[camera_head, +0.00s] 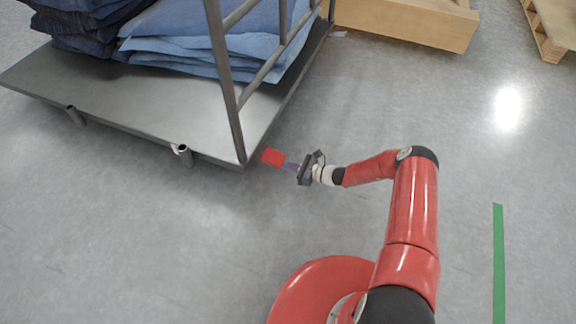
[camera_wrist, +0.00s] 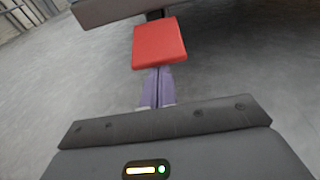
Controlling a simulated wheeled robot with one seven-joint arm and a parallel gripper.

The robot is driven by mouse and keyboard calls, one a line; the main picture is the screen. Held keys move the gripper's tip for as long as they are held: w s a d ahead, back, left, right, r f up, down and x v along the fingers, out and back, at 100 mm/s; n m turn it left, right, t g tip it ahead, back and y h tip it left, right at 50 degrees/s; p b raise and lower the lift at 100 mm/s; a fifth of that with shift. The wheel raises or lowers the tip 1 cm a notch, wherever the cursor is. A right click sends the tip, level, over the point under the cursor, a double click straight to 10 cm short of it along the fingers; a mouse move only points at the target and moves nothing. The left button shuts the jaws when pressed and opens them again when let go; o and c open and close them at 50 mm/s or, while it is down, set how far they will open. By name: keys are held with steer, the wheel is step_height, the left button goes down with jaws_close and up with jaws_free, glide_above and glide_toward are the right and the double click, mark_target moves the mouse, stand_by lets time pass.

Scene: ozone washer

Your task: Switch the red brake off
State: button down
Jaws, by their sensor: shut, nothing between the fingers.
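The red brake (camera_head: 273,157) is a flat red pedal at the near right corner of the grey cart (camera_head: 150,110). In the wrist view the red brake (camera_wrist: 159,43) sits at the top middle, on a dark stem below the cart's edge (camera_wrist: 110,8). My gripper (camera_head: 288,166) is just right of the pedal in the head view. In the wrist view my gripper's purple fingers (camera_wrist: 157,72) are shut and empty, with their tips at the pedal's near edge. I cannot tell whether they touch it or pass slightly under it.
Folded blue jeans (camera_head: 215,40) lie on the cart behind a metal rail frame (camera_head: 228,85). A wooden box (camera_head: 405,22) and a pallet (camera_head: 552,28) stand at the back right. A green floor line (camera_head: 498,260) runs at the right. The grey floor around my arm is clear.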

steer(key=shift+d+r+h+p, duration=0.15)
steer(key=shift+r+h+p, duration=0.45)
steer(key=shift+r+p, duration=0.75)
step_height(320, 180, up, 2)
steer(key=h+p, duration=0.1)
steer(key=g+h+p, duration=0.1)
steer(key=p, duration=0.1)
steer(key=shift+r, duration=0.85)
steer(key=shift+w+a+r, duration=0.1)
steer(key=shift+a+r, duration=0.05)
steer(key=shift+a, duration=0.05)
steer(key=b, duration=0.2)
glide_toward(276, 158)
steer(key=s+d, duration=0.2)
steer(key=d, duration=0.2)
steer(key=shift+d+r, duration=0.45)
steer(key=shift+d, duration=0.15)
